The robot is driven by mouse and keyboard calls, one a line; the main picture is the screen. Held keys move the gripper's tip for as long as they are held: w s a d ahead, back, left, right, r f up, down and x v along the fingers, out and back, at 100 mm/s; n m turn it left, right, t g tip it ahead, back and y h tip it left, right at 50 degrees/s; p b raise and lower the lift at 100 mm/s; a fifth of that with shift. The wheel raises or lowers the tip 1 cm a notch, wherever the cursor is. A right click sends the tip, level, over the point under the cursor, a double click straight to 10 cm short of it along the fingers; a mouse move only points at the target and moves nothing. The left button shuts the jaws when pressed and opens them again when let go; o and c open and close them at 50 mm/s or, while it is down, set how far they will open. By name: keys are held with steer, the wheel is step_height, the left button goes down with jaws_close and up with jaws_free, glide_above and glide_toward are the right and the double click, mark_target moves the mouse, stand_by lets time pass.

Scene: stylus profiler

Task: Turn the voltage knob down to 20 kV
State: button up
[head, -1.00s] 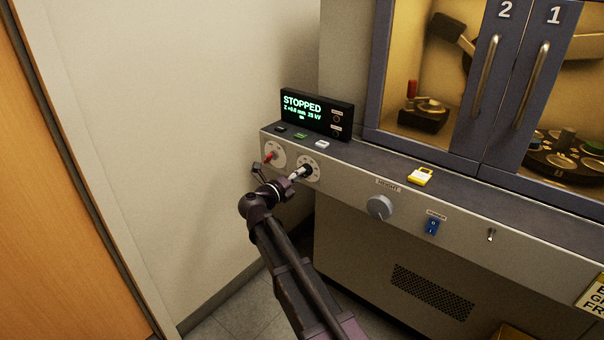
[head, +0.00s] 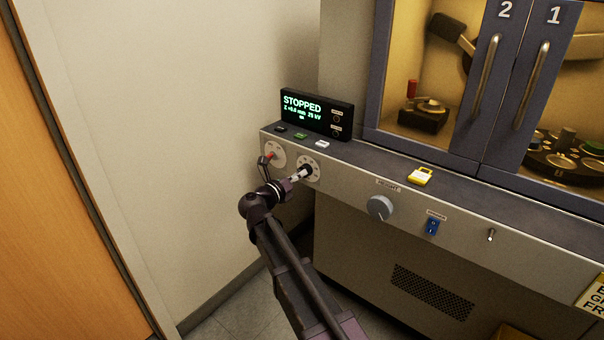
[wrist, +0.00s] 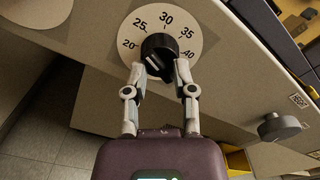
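The black voltage knob (wrist: 158,46) sits on a round white dial marked 20 to 40 in the wrist view; it also shows at the panel's left in the head view (head: 306,169). Its white line points up and left, toward the 25 side. My gripper (wrist: 160,66) has one finger on each side of the knob, partly closed, and the fingers appear to touch its sides. In the head view my gripper (head: 298,175) reaches the knob from the lower left. The display (head: 317,113) reads STOPPED and what looks like 25 kV.
A second dial with a red part (head: 271,155) lies just left of the knob, close to my wrist. The wall (head: 190,130) is at the left.

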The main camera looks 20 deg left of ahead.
steer(key=shift+m, duration=0.3)
steer(key=shift+m, duration=3)
jaws_close()
steer(key=shift+n, duration=3.7)
